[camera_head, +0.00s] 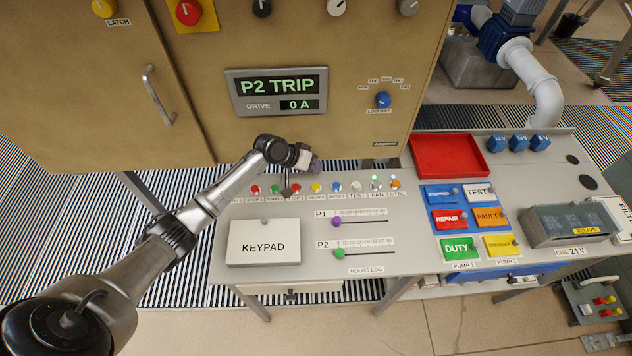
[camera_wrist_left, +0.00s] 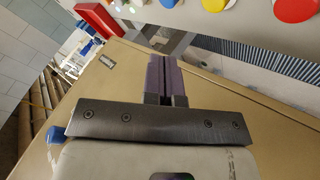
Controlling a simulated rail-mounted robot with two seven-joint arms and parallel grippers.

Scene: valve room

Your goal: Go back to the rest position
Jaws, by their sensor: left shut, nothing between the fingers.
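My left arm comes in from the lower left in the head view and reaches over the grey desk (camera_head: 410,250). My left gripper (camera_head: 316,166) is at the back of the desk, in front of the tan cabinet (camera_head: 300,40), above the row of coloured buttons. Its purple-grey fingers are shut and empty. In the left wrist view the closed fingers (camera_wrist_left: 167,78) lie side by side, with the cabinet behind them and several coloured buttons (camera_wrist_left: 295,8) near the top right. My right gripper is in neither view.
The cabinet display (camera_head: 277,92) reads P2 TRIP. The desk bears a KEYPAD cover (camera_head: 263,243), two sliders, coloured plaques (camera_head: 459,247), a red tray (camera_head: 447,156) and a relay box (camera_head: 575,223). The floor in front of the desk looks clear.

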